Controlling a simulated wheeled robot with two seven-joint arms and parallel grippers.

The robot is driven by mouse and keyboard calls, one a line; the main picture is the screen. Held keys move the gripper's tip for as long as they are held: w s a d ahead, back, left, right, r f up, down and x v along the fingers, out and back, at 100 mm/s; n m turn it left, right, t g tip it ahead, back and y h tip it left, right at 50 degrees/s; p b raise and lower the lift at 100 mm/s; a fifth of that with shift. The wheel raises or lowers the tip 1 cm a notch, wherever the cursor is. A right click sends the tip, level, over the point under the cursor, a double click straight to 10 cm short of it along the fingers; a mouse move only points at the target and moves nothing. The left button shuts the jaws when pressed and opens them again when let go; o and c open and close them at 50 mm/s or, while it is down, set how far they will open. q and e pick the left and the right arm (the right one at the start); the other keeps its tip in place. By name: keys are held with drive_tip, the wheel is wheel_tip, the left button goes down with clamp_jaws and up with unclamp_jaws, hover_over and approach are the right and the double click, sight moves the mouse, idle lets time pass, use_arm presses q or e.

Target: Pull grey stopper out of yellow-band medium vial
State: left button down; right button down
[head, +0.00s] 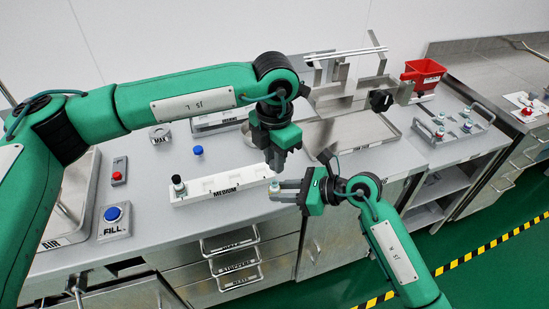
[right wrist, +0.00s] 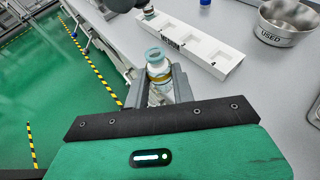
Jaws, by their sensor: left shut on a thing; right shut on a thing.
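My right gripper (head: 288,190) is shut on the yellow-band medium vial (right wrist: 159,70), held upright just off the right end of the white rack. In the right wrist view the vial has a teal ring at its top and a yellowish band between the fingers. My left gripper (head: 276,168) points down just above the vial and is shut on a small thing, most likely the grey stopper.
The white MEDIUM rack (head: 225,184) holds a dark-capped vial (head: 178,186) at its left end; its other sockets look empty. A USED bowl (right wrist: 287,24) stands beside it in the right wrist view. Metal trays lie to the right.

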use_arm(q)
drive_tip(key=shift+a, duration=0.1)
